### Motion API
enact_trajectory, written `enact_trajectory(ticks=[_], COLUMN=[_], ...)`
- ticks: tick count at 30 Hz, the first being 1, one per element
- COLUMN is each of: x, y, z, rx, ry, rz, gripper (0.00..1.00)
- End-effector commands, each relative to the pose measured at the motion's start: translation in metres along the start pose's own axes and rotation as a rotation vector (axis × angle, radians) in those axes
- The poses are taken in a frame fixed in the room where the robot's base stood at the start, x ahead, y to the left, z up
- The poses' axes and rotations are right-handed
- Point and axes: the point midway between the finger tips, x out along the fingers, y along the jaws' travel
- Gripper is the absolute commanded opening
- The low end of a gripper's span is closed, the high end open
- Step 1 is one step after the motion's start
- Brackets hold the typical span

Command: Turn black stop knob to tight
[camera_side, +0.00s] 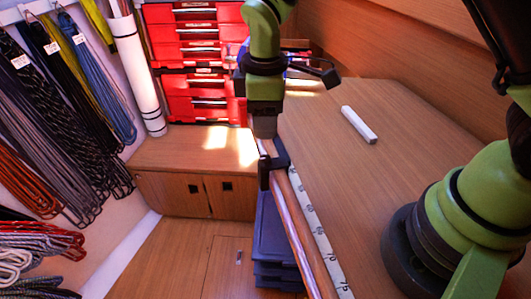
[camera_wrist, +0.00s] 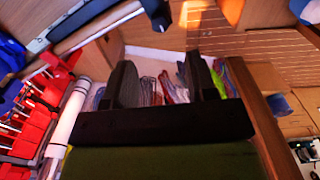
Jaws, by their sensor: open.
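My gripper (camera_side: 270,172) points down at the far end of a wooden rail with a numbered white scale strip (camera_side: 318,235). In the wrist view its two dark fingers (camera_wrist: 160,85) stand wide apart with nothing between them. A small black part (camera_wrist: 157,14) shows at the top edge of the wrist view, beyond the fingertips, by the end of a dark bar; it may be the stop knob, but I cannot tell. In the side view, the dark shapes around my fingertips blend together, so the knob cannot be picked out there.
A white bar (camera_side: 359,124) lies on the wooden bench top (camera_side: 400,120). Dark blue stacked bins (camera_side: 275,245) stand below the rail. Red drawers (camera_side: 200,60) and a rolled white tube (camera_side: 138,75) are behind. Coiled ropes (camera_side: 60,110) hang on the left wall.

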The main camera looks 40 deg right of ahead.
Motion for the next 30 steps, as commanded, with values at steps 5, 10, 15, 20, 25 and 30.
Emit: enact_trajectory(ticks=[5, 10, 15, 20, 25, 30], x=[0.030, 0.062, 0.084, 0.091, 0.092, 0.091], y=[-0.001, -0.001, -0.001, -0.001, -0.001, -0.001], z=[0.001, 0.001, 0.001, 0.001, 0.001, 0.001], rx=[0.003, 0.004, 0.005, 0.005, 0.005, 0.005], ry=[-0.005, -0.004, -0.001, 0.001, 0.001, 0.001], rz=[-0.004, -0.004, -0.003, -0.002, -0.001, -0.001], gripper=[0.52, 0.52, 0.52, 0.52, 0.52, 0.29])
